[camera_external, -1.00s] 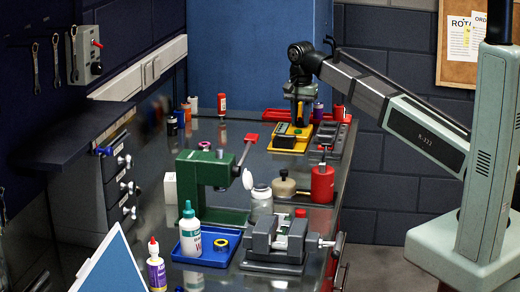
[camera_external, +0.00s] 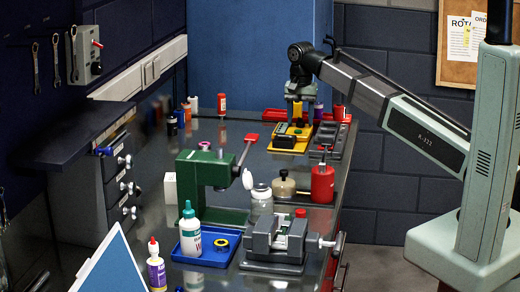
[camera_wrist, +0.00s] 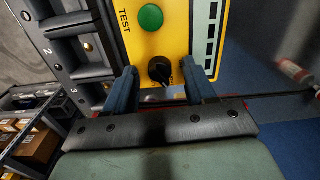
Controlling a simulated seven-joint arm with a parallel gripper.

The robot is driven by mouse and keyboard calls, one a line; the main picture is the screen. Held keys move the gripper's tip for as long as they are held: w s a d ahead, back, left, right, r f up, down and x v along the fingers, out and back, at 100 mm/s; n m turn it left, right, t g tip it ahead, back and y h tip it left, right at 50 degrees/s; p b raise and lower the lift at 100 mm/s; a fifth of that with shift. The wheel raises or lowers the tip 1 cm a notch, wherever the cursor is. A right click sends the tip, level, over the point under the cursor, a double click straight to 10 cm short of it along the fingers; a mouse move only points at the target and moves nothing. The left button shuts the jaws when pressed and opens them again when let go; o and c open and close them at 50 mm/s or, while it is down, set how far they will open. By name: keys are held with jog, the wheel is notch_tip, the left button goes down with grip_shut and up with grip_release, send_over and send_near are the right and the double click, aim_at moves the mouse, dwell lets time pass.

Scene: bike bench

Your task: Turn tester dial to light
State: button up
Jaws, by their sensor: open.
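The yellow tester (camera_external: 291,140) lies at the far end of the bench, and it fills the upper middle of the wrist view (camera_wrist: 172,40). Its black dial (camera_wrist: 160,70) sits below a green button (camera_wrist: 151,17) beside the word TEST. A row of dark bars (camera_wrist: 213,35) runs along its right side. My gripper (camera_wrist: 160,78) is open, with one blue-grey finger on either side of the dial. Whether a finger touches the dial I cannot tell. In the external view my gripper (camera_external: 298,108) is over the tester, its fingertips hard to make out.
A dark tray with numbered slots (camera_wrist: 72,50) lies left of the tester in the wrist view. In the external view a red tray (camera_external: 275,114) is behind. A red can (camera_external: 322,184), a green press (camera_external: 205,172) and a vise (camera_external: 280,240) stand nearer the camera.

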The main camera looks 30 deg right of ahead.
aim_at(300, 119)
notch_tip(300, 119, up, 14)
dwell(0.8)
jog(key=shift+f, duration=0.1)
